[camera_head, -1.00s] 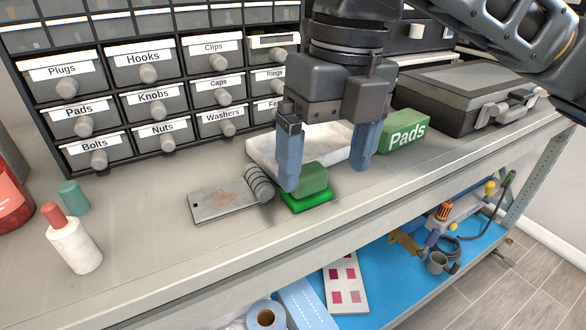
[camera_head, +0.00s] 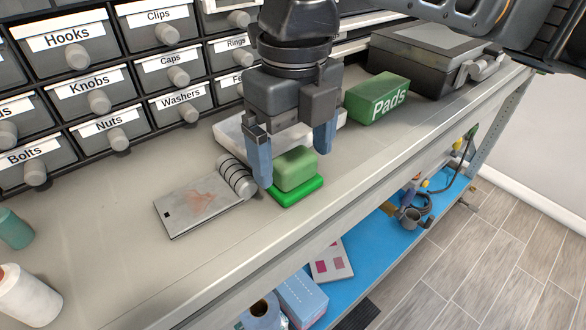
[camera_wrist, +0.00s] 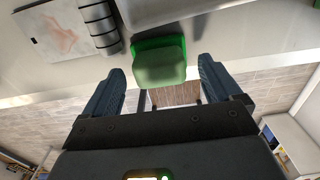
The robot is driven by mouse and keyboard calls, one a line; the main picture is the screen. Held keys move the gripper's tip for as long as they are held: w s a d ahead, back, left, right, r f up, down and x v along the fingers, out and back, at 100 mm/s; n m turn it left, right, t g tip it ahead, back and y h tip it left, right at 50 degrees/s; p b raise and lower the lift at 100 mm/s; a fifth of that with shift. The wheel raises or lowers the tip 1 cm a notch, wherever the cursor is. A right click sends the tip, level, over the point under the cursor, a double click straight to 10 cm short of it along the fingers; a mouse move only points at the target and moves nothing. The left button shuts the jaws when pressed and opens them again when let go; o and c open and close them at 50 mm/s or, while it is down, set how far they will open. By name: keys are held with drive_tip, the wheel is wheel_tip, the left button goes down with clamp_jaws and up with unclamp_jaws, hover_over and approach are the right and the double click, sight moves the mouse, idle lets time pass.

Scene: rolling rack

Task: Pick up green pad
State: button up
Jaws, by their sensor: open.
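The green pad (camera_head: 295,168) is a dull green block resting on a flat bright green base (camera_head: 297,191) on the grey rack shelf. In the wrist view the pad (camera_wrist: 160,66) shows ahead, between the lines of my two blue fingers. My gripper (camera_head: 293,164) is open and points down at the pad. One finger is at the pad's left side and the other behind its right side. No contact with the pad is clear. My gripper also shows in the wrist view (camera_wrist: 160,70).
A grey clipboard-like plate (camera_head: 196,203) with a black-ringed roll lies left of the pad. A white tray (camera_head: 228,134) is behind, and a green box marked Pads (camera_head: 377,98) is to the right. Labelled drawers (camera_head: 105,90) and a dark case (camera_head: 430,60) stand at the back.

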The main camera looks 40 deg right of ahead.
wheel_tip(320, 180, down, 2)
drive_tip(key=c, duration=1.2)
drive_tip(key=shift+r, duration=0.1)
drive_tip(key=shift+r, duration=0.1)
wheel_tip(320, 180, up, 4)
drive_tip(key=shift+r, duration=0.1)
drive_tip(key=s+d+r, duration=0.2)
drive_tip(key=s+r, duration=0.1)
drive_tip(key=s, duration=0.2)
drive_tip(key=s+d+r+b, duration=0.1)
drive_tip(key=s+d+r, duration=0.1)
drive_tip(key=s, duration=0.3)
drive_tip(key=shift+s+d+r, duration=0.25)
drive_tip(key=shift+s+r, duration=0.1)
drive_tip(key=shift+r, duration=0.4)
